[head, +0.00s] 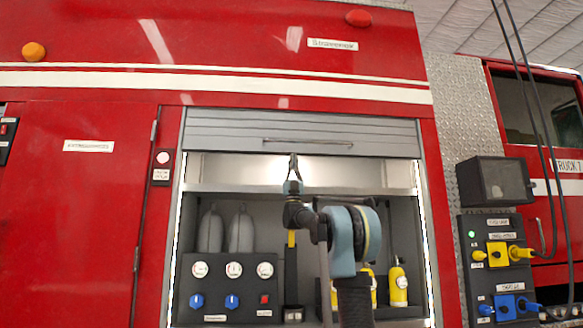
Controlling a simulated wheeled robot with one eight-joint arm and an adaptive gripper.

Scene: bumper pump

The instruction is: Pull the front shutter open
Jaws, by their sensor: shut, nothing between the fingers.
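The front shutter (225,130) is a grey slatted roller shutter in the red truck's side. Its slats cover only the top of the opening, and the lit compartment below is uncovered. A thin handle bar (308,142) runs across the lower slats. My gripper (293,157) is shut and empty, pointing up near the shutter's bottom edge, just below and left of the handle's middle in the picture. I cannot tell whether it touches the shutter. My arm hides part of the compartment's middle.
Inside the compartment are a gauge panel (228,288), two grey cylinders and yellow bottles (398,284). A red door (75,210) is at left. At right, a dark box (494,182) and a socket panel (475,225) with plugs and hanging cables stick out.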

